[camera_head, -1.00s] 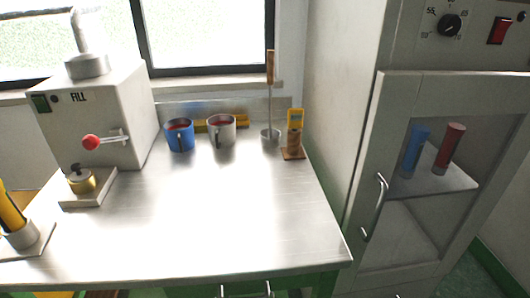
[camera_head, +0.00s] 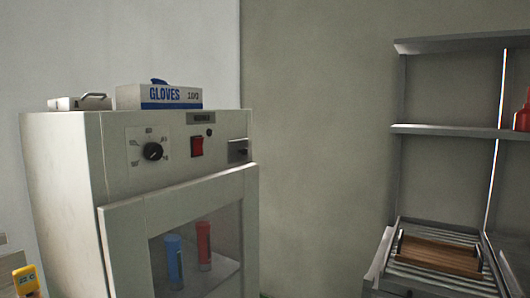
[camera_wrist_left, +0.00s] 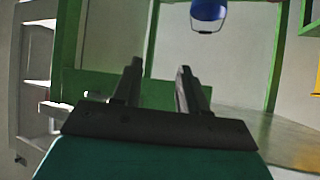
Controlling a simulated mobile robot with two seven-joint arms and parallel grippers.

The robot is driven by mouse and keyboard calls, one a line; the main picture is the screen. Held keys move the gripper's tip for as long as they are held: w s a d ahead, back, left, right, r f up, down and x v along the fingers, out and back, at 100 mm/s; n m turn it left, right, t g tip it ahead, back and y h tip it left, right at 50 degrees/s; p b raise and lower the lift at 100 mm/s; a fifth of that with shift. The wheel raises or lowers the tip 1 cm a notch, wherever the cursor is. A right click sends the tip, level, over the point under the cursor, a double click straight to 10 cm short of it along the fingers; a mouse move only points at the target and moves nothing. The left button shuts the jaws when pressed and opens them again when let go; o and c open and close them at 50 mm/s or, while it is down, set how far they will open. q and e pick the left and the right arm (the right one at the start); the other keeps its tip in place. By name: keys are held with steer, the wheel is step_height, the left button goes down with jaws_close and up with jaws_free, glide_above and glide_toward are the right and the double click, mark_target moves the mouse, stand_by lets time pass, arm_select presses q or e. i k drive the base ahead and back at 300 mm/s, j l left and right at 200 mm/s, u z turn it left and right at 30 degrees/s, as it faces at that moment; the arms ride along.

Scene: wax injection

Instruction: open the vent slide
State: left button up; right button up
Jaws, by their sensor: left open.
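The white warming cabinet (camera_head: 70,190) stands at the left in the head view. Its front panel bears a black dial (camera_head: 153,151), a red switch (camera_head: 197,146) and a small grey metal fitting with a dark slot (camera_head: 238,150) near the right edge. This fitting may be the vent slide; I cannot tell its position. In the left wrist view my left gripper (camera_wrist_left: 158,82) is open and empty, its two fingers apart. It is away from the cabinet panel. My right gripper is not in view.
A gloves box (camera_head: 160,97) and a handled metal item (camera_head: 82,102) sit on the cabinet. Red and blue tubes stand behind its door window. A shelf rack (camera_head: 440,130) with a wooden tray (camera_head: 440,255) is at right. A blue bucket (camera_wrist_left: 208,10) and green frame show in the left wrist view.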

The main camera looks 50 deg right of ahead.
mark_target(237, 149)
steer(key=z, duration=1.3)
steer(key=i+l+u, duration=0.2)
steer(key=l+u, duration=0.2)
steer(key=l, duration=0.15)
steer(key=i, duration=0.05)
